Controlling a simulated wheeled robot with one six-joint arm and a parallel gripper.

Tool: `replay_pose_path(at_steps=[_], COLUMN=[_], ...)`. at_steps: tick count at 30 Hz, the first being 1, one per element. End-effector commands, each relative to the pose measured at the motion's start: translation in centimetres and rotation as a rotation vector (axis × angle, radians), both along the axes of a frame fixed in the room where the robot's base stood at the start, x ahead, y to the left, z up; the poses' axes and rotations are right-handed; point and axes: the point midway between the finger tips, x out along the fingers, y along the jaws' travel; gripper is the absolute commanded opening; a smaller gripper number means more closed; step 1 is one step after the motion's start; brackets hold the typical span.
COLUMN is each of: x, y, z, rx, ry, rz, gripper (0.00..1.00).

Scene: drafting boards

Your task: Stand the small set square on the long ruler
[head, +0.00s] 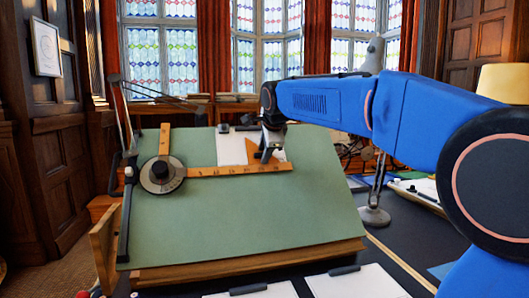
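The long ruler (225,171) is a wooden-coloured strip running across the tilted green drafting board, out to the right from a round dark drafting head (161,175). A small orange set square (252,151) shows at the ruler's upper edge near its right end, partly hidden by my gripper. My gripper (267,155) points down at this spot, its tips just above or at the ruler. It is small and dark here, and I cannot tell whether its fingers are closed on the set square, or whether the set square touches the ruler.
A shorter upright ruler (164,141) rises from the drafting head. White paper (231,148) lies on the green board (240,220) behind the long ruler. A lamp base (374,216) stands right of the board. White sheets (357,282) lie in front. The board's lower half is clear.

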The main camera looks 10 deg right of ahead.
Motion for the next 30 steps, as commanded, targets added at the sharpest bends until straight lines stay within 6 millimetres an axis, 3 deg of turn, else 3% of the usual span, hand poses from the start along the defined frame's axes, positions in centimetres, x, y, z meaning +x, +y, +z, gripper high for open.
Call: replay_pose_path(at_steps=[8, 30], x=[-1.3, -11.0], y=[0.0, 0.0], z=[1.4, 11.1], rx=[0.001, 0.001], ry=[-0.002, -0.001], rz=[0.001, 0.001], gripper=[0.34, 0.34])
